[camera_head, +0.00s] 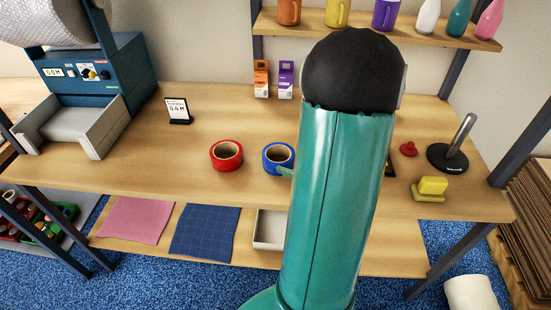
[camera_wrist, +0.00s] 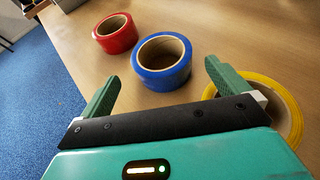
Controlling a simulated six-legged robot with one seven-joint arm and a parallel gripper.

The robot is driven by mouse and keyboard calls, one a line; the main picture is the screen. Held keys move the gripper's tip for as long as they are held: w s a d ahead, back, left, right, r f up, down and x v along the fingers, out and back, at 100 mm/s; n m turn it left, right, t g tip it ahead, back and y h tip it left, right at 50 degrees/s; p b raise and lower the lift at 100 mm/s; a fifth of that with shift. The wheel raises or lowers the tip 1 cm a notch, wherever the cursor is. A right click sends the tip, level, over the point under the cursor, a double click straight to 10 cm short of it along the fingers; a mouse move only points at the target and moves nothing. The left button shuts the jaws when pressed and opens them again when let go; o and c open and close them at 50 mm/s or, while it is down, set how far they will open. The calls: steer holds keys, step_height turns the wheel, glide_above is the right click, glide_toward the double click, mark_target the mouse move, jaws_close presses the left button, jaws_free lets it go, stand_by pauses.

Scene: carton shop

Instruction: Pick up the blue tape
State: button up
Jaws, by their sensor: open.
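The blue tape (camera_head: 270,168) is a roll lying flat on the wooden table, left of my arm in the head view. In the wrist view the blue tape (camera_wrist: 166,80) sits ahead of my gripper (camera_wrist: 162,69), roughly between the two green fingers. The fingers are spread apart with nothing held between them. In the head view one green fingertip shows by the roll's right front side; my arm hides the rest of the gripper. I cannot tell whether the finger touches the roll.
A red tape roll (camera_head: 226,167) lies left of the blue one. A yellow tape roll (camera_wrist: 287,92) is close by my right finger in the wrist view. A yellow block (camera_head: 432,187), a dark stand (camera_head: 448,158) and two small boxes (camera_head: 286,80) stand around. Front left tabletop is clear.

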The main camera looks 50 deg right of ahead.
mark_target(270, 151)
steer(key=x, duration=0.9)
steer(key=c, duration=0.7)
steer(key=shift+r, duration=0.1)
